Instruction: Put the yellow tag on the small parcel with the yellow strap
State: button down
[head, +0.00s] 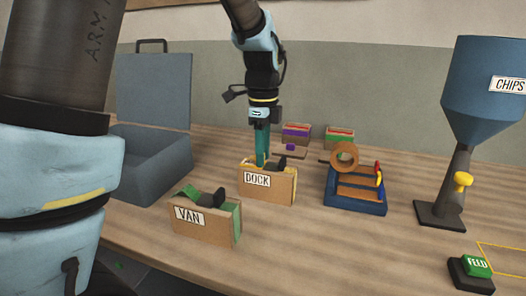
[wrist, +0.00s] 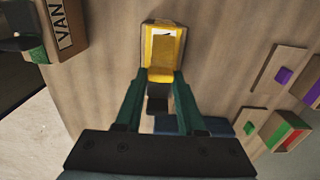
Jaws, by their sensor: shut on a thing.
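A blue rack (head: 355,205) stands right of DOCK. Purple (head: 296,133) and red-green (head: 339,137) boxes stand behind. A chips hopper (head: 483,85) and green feed button (head: 477,267) are at right.

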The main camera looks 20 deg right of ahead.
jog(key=shift+f, duration=0.25)
jog(key=c, duration=0.8)
grip_release()
jog(key=shift+o, duration=1.4)
jog(key=shift+s+a+f, duration=0.1)
jog(key=shift+f, duration=0.1)
jog(key=shift+r, duration=0.55)
notch_tip(320, 180, up, 12)
jog(key=shift+b, duration=0.35)
jog(key=shift+f, duration=0.1)
